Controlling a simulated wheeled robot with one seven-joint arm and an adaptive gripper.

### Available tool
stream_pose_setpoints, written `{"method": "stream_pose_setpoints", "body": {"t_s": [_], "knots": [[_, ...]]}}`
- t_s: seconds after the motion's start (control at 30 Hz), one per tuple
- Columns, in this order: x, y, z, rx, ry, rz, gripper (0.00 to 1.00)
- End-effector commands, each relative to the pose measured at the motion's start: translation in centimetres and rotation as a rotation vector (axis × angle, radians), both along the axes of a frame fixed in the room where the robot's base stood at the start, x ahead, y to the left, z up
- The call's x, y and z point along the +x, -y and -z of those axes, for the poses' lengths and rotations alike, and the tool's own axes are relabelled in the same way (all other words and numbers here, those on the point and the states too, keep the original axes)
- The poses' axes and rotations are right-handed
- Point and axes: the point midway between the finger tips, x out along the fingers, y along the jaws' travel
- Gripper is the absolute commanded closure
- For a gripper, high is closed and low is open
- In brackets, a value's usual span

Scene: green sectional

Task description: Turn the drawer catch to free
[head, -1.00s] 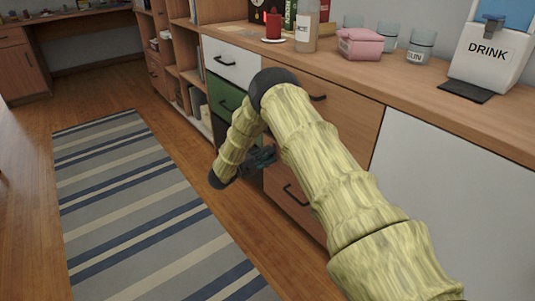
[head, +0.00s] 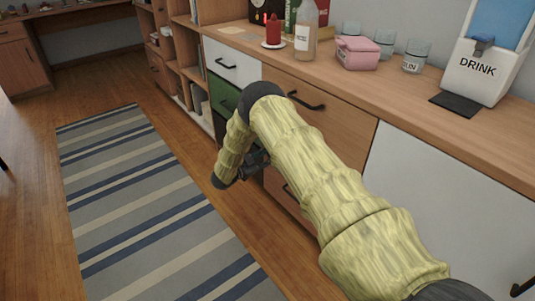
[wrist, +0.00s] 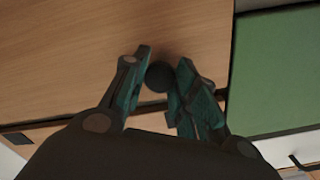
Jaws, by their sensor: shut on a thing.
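The catch (wrist: 158,77) is a small dark round knob on a wooden drawer front (wrist: 80,50), near the front's edge beside the green drawer front (wrist: 275,75). My gripper (wrist: 160,82) has its two dark green fingers on either side of the knob, shut on it. In the head view my gripper (head: 256,162) shows only in part, low in front of the cabinet, behind my pale bark-patterned arm. The knob is hidden there. How far the catch is turned cannot be told.
A white drawer (head: 235,62) is above the green one. A striped rug (head: 150,200) and clear floor lie left.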

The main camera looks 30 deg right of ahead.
Motion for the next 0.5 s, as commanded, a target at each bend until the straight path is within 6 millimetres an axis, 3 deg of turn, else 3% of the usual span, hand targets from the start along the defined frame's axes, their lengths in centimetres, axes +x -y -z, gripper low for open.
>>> {"method": "stream_pose_setpoints", "body": {"t_s": [0.5], "knots": [[-0.02,-0.04,0.02,-0.030,-0.398,-0.001,0.96]]}}
